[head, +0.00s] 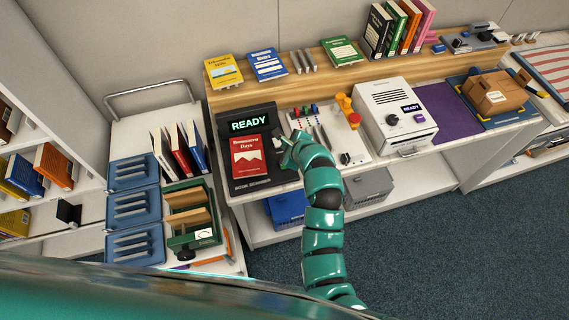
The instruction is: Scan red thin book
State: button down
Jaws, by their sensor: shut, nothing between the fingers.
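A red thin book (249,158) with a white label and a mountain picture lies face up on the black scanner (254,183). The scanner's screen above the book reads READY. My gripper (284,150) is just right of the book, over the scanner's right edge. It is shut and holds nothing. The fingertips are small in the view, and I cannot tell whether they touch anything.
A white tool board (355,148) with colored pegs and a white machine (397,112) stand to the right. A cart (147,119) with upright books, blue trays and a green crate (179,240) is to the left. Books stand on the wooden shelf (309,85) behind.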

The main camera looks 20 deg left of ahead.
jog(key=shift+f+b, duration=1.9)
jog(key=shift+f, duration=2.25)
jog(key=shift+f, duration=0.1)
jog(key=shift+f, duration=0.35)
jog(key=shift+f+b, duration=0.4)
jog(key=shift+f, duration=0.05)
jog(key=shift+r, duration=0.1)
jog(key=shift+r+p, duration=0.5)
jog(key=shift+r, duration=0.3)
jog(key=shift+r+p, duration=1.4)
jog(key=shift+r, duration=1.05)
